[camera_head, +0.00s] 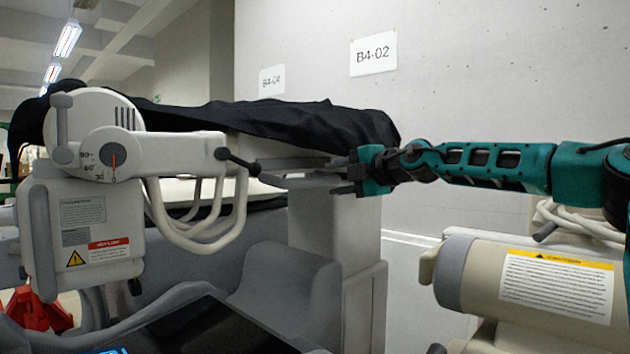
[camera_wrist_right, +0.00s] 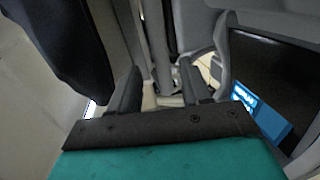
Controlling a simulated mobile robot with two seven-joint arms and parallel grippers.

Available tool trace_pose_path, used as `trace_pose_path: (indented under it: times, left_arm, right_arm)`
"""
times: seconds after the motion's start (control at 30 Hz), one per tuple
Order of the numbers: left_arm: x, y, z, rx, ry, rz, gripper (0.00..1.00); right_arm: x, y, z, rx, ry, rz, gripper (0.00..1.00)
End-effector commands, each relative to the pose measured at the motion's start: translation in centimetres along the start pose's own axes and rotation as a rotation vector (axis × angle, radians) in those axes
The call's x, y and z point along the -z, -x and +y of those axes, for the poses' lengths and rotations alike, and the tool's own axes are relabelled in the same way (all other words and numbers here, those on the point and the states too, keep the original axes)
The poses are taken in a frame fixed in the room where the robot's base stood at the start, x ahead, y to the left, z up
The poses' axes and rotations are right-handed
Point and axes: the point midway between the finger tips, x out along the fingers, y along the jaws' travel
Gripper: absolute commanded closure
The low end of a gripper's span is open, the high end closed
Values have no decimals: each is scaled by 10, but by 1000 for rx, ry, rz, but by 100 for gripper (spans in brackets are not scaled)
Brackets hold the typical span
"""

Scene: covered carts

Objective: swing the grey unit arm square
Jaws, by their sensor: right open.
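The grey unit (camera_head: 85,225) stands at the left of the head view, with a round dial (camera_head: 113,160) carrying an orange pointer and angle marks. Its pale arm (camera_head: 185,150) reaches level to the right from the dial and ends in a dark handle (camera_head: 240,162). My right gripper (camera_head: 268,173) comes in from the right, with its fingers spread and their tips close to the handle's end. I cannot tell whether they touch it. In the right wrist view the open fingers (camera_wrist_right: 158,82) have a pale piece beyond them that I cannot identify. My left gripper is not in view.
A black cover (camera_head: 290,122) drapes over the cart behind the arm. Pale hoses (camera_head: 205,235) hang under the arm. A dark screen (camera_head: 205,330) lies below, also seen in the wrist view (camera_wrist_right: 275,75). A beige cylinder (camera_head: 480,275) is at the lower right, before a grey wall.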

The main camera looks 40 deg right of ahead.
Motion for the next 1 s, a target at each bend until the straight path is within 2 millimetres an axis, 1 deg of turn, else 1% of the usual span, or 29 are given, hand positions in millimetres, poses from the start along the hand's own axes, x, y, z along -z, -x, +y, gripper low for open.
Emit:
trace_pose_path:
  times: [0.1, 0.7, 1.0]
  left_arm:
    - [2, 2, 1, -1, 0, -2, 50]
    - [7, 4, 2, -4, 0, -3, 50]
    - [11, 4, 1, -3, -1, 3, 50]
  right_arm:
    - [0, -12, 0, 3, 0, -1, 52]
    - [0, -62, 0, 2, 2, -2, 52]
    - [0, -77, -1, 1, 0, -1, 52]
